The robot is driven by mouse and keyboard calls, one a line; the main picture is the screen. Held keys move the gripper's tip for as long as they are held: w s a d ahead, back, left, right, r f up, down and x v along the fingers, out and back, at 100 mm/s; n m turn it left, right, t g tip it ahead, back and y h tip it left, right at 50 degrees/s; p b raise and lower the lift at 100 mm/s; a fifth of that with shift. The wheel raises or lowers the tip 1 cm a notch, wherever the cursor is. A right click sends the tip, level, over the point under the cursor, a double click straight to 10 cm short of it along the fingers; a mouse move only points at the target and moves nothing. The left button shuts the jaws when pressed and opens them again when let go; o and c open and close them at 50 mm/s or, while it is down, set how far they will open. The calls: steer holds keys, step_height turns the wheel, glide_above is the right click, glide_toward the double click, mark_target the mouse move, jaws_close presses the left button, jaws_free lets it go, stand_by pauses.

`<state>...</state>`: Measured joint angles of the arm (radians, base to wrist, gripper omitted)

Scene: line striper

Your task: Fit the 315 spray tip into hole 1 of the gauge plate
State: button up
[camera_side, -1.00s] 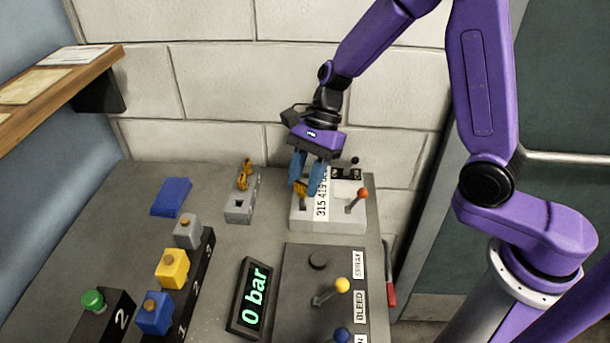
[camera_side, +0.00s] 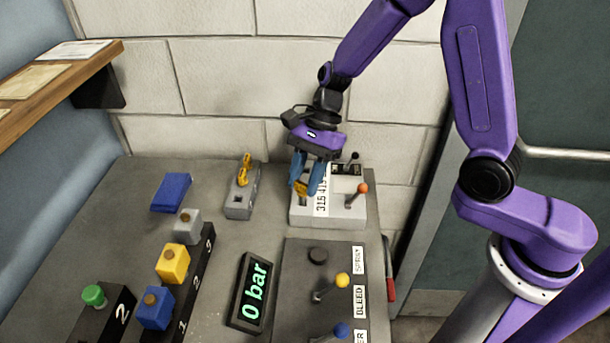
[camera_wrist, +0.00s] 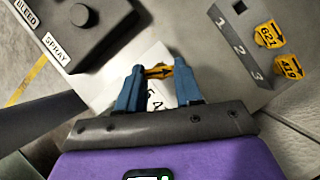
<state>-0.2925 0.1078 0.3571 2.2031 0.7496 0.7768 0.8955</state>
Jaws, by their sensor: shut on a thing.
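My gripper (camera_side: 307,187) is shut on a yellow-orange spray tip (camera_wrist: 158,72), held crosswise between its two blue fingers. A dark arrow shows on this tip; its number cannot be read. It is at the left part of the pale rack (camera_side: 335,218), whose label reads 315 and 419, partly hidden by a finger. I cannot tell whether the tip is clear of the rack. The grey gauge plate (camera_side: 236,212) stands to the left of my gripper. Its hole 1 (camera_wrist: 239,6) is empty; tips 621 (camera_wrist: 268,34) and 419 (camera_wrist: 289,67) sit beside numbers 2 and 3.
A lever with an orange knob (camera_side: 361,188) rises at the rack's right. In front are a control panel (camera_side: 300,262) with levers and a display (camera_side: 252,293) reading 0 bar. Coloured blocks (camera_side: 172,264) and a blue pad (camera_side: 172,192) stand left. Bench between plate and rack is clear.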

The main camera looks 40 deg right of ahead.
steer(key=shift+f, duration=1.2)
stand_by(0.4)
steer(key=o, duration=1.4)
steer(key=shift+r, duration=0.1)
steer(key=shift+v, duration=3.45)
steer(key=s+d+r+n+h, duration=0.1)
steer(key=s+d+n, duration=0.2)
steer(key=s+n, duration=0.5)
steer(key=s+d+r+n+t+h, duration=0.1)
steer(key=s+d+n+h, duration=0.1)
steer(key=s+n, duration=0.6)
steer(key=s+d+r+n+h, duration=0.1)
steer(key=s+d+n+h, duration=0.1)
steer(key=s+d+n, duration=0.3)
steer(key=shift+s+r+n+t, duration=0.15)
steer(key=shift+s+n, duration=0.35)
steer(key=shift+n, duration=0.6)
steer(key=shift+s+f+n+t, duration=0.1)
steer(key=shift+s+n, duration=0.4)
steer(key=shift+n, duration=0.6)
steer(key=shift+s+r+n+t, duration=0.15)
steer(key=shift+s+n, duration=0.35)
steer(key=shift+n, duration=0.6)
